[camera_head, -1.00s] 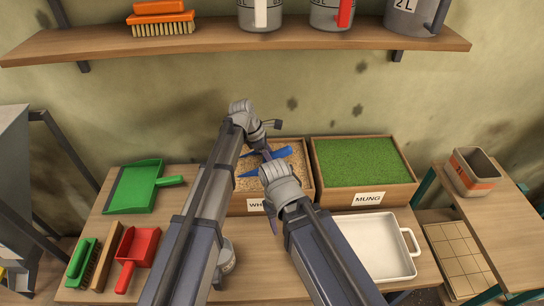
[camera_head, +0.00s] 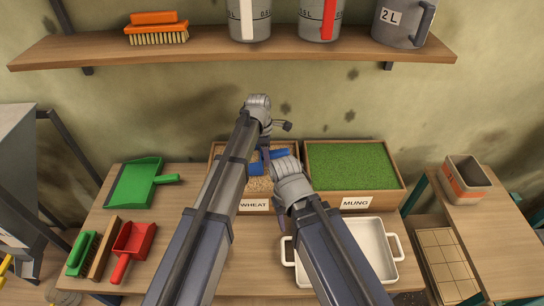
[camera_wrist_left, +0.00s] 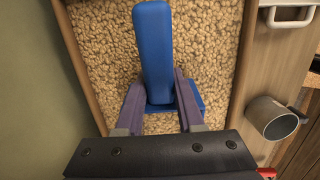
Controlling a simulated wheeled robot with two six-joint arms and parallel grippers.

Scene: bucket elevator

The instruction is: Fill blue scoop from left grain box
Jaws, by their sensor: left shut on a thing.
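The left grain box, labelled WHEAT (camera_head: 253,205), holds tan grain and stands on the table against the wall. The blue scoop (camera_head: 256,168) is in this box, partly hidden by my arms. In the left wrist view its blue handle (camera_wrist_left: 155,40) lies between the purple fingers of my left gripper (camera_wrist_left: 160,95), which is shut on it. My left gripper (camera_head: 264,155) is over the grain in the head view. How deep the scoop sits, and whether it holds grain, is hidden. My right gripper (camera_head: 282,217) hangs near the box's front; its jaws cannot be made out.
A box of green mung (camera_head: 350,165) stands right beside the wheat. A white tray (camera_head: 392,262) sits in front of it. Green (camera_head: 135,185) and red (camera_head: 133,237) dustpans lie at left. A shelf (camera_head: 240,45) with measuring cups runs above.

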